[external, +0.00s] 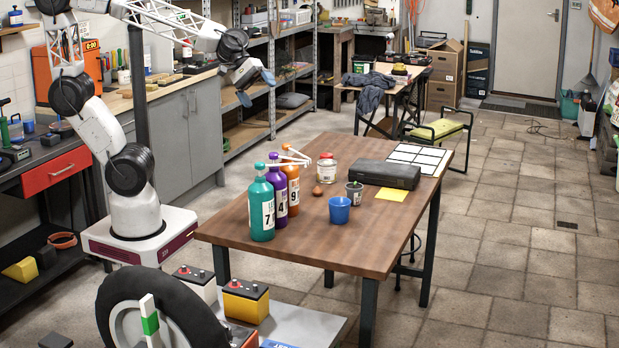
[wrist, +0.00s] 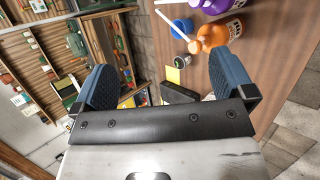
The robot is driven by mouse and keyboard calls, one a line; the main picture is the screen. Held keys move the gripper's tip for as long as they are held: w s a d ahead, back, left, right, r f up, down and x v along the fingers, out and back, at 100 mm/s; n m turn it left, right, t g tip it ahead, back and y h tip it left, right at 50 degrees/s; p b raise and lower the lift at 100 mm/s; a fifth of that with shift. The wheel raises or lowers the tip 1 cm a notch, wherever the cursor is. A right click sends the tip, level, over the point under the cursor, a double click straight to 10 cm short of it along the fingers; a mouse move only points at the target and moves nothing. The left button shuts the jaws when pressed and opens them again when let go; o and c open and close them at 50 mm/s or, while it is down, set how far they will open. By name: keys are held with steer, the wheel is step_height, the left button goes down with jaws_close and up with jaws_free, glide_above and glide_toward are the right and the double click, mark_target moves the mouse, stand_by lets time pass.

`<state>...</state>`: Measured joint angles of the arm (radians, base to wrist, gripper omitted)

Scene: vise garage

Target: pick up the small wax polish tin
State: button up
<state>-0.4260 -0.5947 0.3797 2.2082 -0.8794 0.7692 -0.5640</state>
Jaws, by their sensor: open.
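I cannot make out a small wax polish tin for certain in either view. On the wooden table (external: 290,240) stand a jar with a red lid (external: 326,168) and a small grey pot (external: 354,193) with something green in it. The pot also shows in the wrist view (wrist: 182,60). My gripper (external: 256,88) is raised beside the shelving, left of and above the table, touching nothing. In the wrist view its two blue fingers (wrist: 162,75) are wide apart with nothing between them.
A blue cup (external: 339,210), a brown egg-like thing (external: 318,191), a dark case (external: 385,174), a yellow sheet (external: 391,195) and a white grid (external: 420,157) share the tabletop. Its front right is clear.

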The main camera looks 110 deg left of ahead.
steer(key=w+a+f+n+t+y, duration=0.15)
steer(key=a+n+y, duration=0.25)
steer(key=a+n, duration=0.95)
steer(key=a+f+n+t+y, duration=0.1)
steer(key=a+n+t+y, duration=0.25)
steer(key=a+n, duration=1.05)
steer(key=m, duration=0.5)
glide_toward(325, 169)
steer(key=shift+g+y, duration=0.3)
steer(key=shift+y, duration=0.05)
steer(key=a, duration=0.1)
steer(key=a+f, duration=0.1)
steer(key=w+a, duration=0.1)
steer(key=shift+a+f, duration=0.3)
steer(key=shift+f, duration=0.05)
steer(key=shift+x, duration=1.3)
steer(key=shift+w, duration=0.1)
steer(key=shift+x, duration=2.5)
steer(key=shift+f, duration=0.1)
